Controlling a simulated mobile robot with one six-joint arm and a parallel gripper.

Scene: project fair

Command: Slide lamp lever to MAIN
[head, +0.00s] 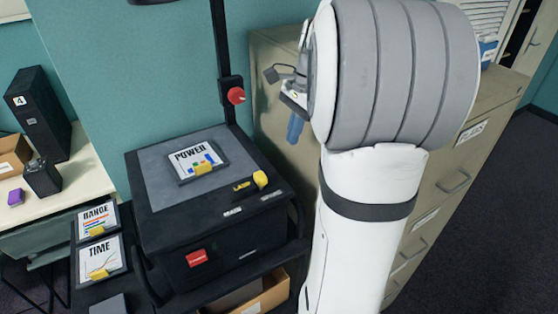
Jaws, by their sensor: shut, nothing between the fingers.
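The lamp lever is most likely the yellow knob (260,179) on the front top edge of the black overhead projector (160,222). It sits at the right end of a short dark slot with a yellow mark at its left. Two small pale labels, a left one (232,211) and a right one (272,196), lie in front of it, too small to read. My gripper (295,130) is above and to the right of the knob in the picture, apart from it. Its blue fingertips point down, shut and empty. My arm hides part of the gripper.
A card marked POWER (198,161) lies on the projector's stage. The projector's post carries a red knob (236,96). A red switch (197,257) is on its front. A beige filing cabinet (450,160) stands behind my arm. TIME (100,259) and RANGE (96,222) cards lie left.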

